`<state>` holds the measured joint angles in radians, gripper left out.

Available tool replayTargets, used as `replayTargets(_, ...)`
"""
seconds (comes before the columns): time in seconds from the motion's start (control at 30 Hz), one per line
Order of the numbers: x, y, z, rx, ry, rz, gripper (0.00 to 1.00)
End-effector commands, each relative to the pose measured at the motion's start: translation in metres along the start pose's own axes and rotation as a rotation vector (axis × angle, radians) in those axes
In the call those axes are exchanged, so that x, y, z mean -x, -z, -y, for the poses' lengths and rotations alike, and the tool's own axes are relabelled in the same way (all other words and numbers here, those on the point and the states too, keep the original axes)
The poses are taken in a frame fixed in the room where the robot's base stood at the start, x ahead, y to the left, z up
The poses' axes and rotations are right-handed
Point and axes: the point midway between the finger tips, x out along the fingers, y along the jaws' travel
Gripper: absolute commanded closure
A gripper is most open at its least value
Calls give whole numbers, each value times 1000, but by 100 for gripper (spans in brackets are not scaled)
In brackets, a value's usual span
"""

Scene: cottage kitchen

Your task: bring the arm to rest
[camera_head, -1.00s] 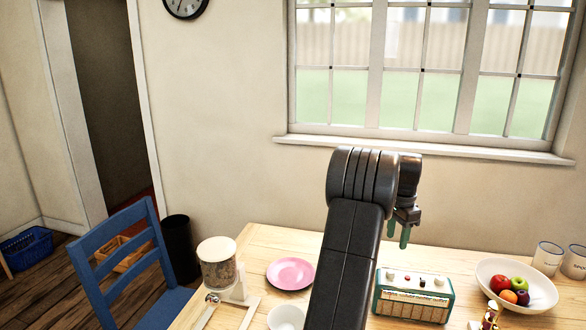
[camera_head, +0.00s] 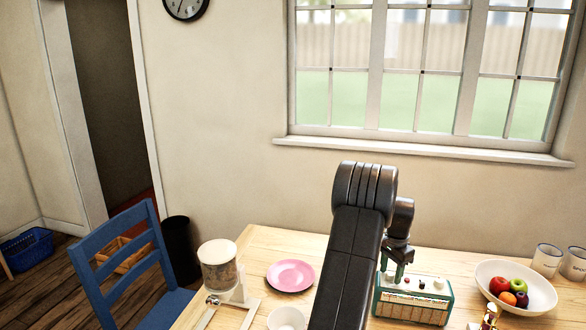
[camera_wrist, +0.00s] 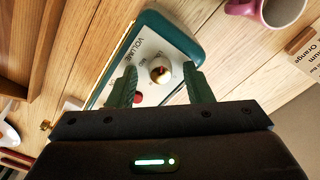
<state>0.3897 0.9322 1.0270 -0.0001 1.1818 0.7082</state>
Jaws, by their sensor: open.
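My gripper (camera_head: 391,270) hangs pointing down from my arm over the table, at the rear left part of the radio. In the wrist view my gripper (camera_wrist: 162,88) has its two green fingers apart, with nothing held between them. The teal and cream radio (camera_head: 413,298) stands on the table under it. In the wrist view the radio's top (camera_wrist: 150,45) shows the word VOLUME, and a round knob (camera_wrist: 160,70) appears between the fingers. I cannot tell whether the fingers touch the radio.
A pink mug (camera_wrist: 275,12) shows in the wrist view. A blue chair (camera_head: 128,262) stands at left.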

Motion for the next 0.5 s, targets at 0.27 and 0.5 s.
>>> replayTargets(0.27, 0, 0, 0, 223, 0, 0, 54)
replayTargets(0.5, 0, 0, 0, 415, 0, 0, 54)
